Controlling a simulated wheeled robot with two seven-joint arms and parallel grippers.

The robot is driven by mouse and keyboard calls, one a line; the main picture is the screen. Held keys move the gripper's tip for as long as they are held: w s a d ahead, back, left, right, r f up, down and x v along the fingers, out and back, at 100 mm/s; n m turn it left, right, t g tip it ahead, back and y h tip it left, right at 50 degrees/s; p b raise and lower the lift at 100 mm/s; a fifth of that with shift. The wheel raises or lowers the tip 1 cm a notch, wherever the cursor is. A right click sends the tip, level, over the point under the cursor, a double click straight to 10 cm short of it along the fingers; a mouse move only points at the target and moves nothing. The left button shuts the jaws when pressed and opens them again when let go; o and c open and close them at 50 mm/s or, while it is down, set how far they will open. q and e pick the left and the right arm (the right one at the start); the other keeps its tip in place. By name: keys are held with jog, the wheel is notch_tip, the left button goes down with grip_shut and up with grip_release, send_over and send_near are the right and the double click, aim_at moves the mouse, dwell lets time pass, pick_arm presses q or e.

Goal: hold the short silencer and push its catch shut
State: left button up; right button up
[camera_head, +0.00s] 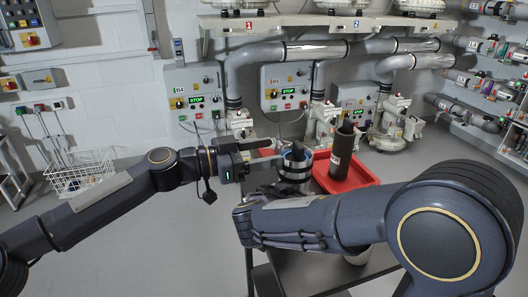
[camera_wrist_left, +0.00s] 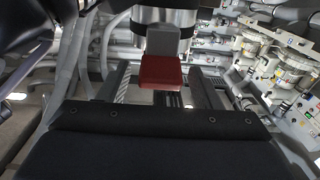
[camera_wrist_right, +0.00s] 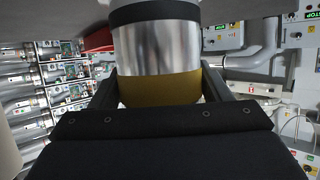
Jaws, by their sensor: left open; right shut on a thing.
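The short silencer (camera_head: 295,170), a silver cylinder with dark bands, is held over the bench in the head view. My right gripper is shut on it; in the right wrist view the silver body (camera_wrist_right: 158,50) with its yellow-brown lower part sits between the fingers (camera_wrist_right: 160,88). In the head view my right arm hides most of that grip. My left gripper (camera_head: 279,151) is open, just left of the silencer. In the left wrist view the catch, a grey lever with a red tip (camera_wrist_left: 161,72), juts from the silver body toward the space between the left fingers (camera_wrist_left: 158,82). Contact cannot be told.
A tall dark cylinder (camera_head: 342,150) stands in a red tray (camera_head: 358,183) to the right of the silencer. Pipes and blowers (camera_head: 325,118) line the back wall. A wire basket (camera_head: 80,175) is at the left. My right forearm covers much of the bench.

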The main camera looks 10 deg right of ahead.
pick_arm(q)
jog(key=shift+c, duration=0.5)
jog(key=c, duration=0.9)
